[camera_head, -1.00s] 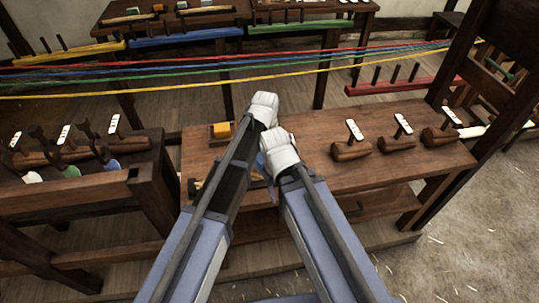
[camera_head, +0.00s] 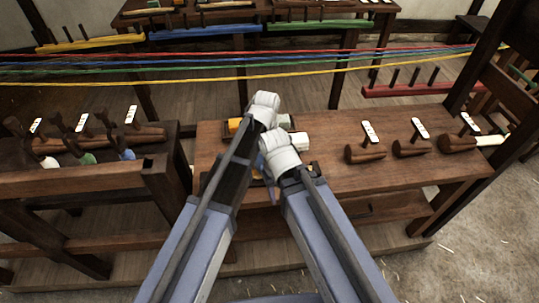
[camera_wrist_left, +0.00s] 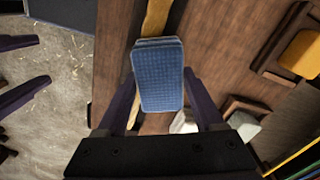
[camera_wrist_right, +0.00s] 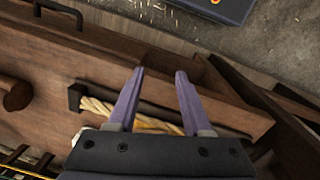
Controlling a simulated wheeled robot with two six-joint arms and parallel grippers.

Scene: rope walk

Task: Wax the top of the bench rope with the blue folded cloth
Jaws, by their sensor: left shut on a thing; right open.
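The blue folded cloth (camera_wrist_left: 158,78) is held between the dark purple fingers of my left gripper (camera_wrist_left: 160,74), in the left wrist view. The bench rope (camera_wrist_left: 156,16) runs beneath it, yellow-orange, partly covered by the cloth. I cannot tell whether the cloth touches the rope. In the right wrist view my right gripper (camera_wrist_right: 160,72) is open and empty. The rope (camera_wrist_right: 98,106) lies below and beyond its fingers, pale and twisted at the left, yellower in the middle. In the head view my own arms hide most of the rope and both fingertips.
A yellow block (camera_wrist_left: 303,54) sits in a small wooden tray on the bench (camera_head: 335,175); it also shows in the head view (camera_head: 235,124). Several wooden tools with white tags stand at the bench's right. Coloured strands (camera_head: 180,82) stretch across behind. A second bench (camera_head: 85,180) stands left.

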